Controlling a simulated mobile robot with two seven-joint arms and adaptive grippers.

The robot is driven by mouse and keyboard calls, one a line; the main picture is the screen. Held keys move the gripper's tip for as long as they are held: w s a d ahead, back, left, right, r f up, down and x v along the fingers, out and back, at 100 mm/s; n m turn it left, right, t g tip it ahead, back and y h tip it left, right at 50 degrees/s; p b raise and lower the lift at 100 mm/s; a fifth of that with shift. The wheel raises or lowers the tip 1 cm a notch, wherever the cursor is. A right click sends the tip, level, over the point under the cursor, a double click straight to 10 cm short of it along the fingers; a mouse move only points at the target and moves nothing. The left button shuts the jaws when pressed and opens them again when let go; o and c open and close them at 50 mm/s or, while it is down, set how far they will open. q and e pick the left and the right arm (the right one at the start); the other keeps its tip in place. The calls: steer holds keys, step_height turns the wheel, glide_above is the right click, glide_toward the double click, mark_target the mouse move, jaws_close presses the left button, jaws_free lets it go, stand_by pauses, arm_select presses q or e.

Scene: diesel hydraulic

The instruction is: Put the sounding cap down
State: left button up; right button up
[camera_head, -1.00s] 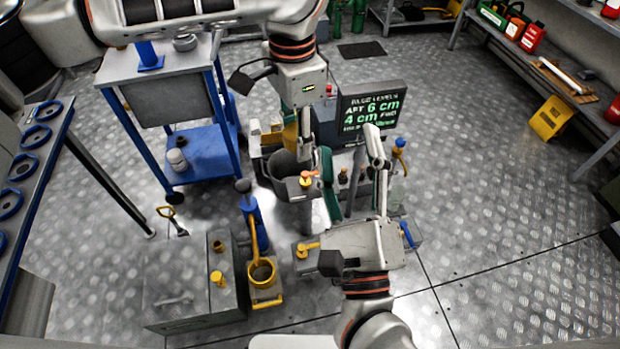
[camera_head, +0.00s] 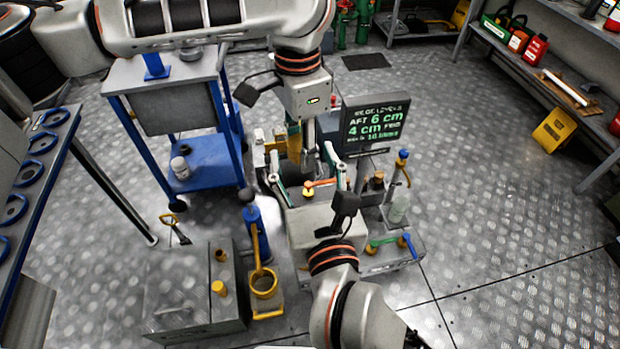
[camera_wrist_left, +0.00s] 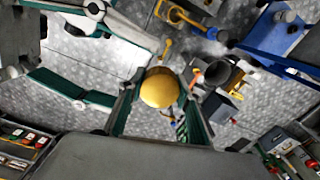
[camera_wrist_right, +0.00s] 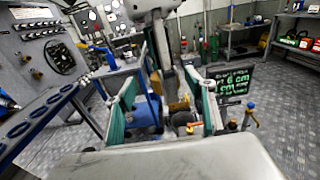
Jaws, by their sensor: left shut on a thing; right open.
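The sounding cap, a round yellow piece (camera_wrist_left: 158,88), sits between the fingers of my left gripper (camera_wrist_left: 160,110) in the left wrist view. My left gripper (camera_head: 308,158) is shut on it and points down over the equipment in the middle of the head view. The cap cannot be clearly made out there. My right gripper (camera_head: 308,172) is open, its fingers spread just below the left one. In the right wrist view its green-padded fingers (camera_wrist_right: 163,98) stand apart with an orange lever (camera_wrist_right: 193,126) beyond them. A dark bucket (camera_wrist_left: 218,73) shows in the left wrist view.
A grey box (camera_head: 190,310) with a yellow cap on top, a yellow pot (camera_head: 264,290) and a blue pump (camera_head: 252,222) stand at lower left. A blue trolley (camera_head: 205,160) is behind. A level display (camera_head: 375,122) stands right of the grippers.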

mark_target(298, 144)
steer(key=shift+x, duration=2.5)
steer(key=c, duration=1.2)
arm_select(q)
steer(key=o, duration=1.1)
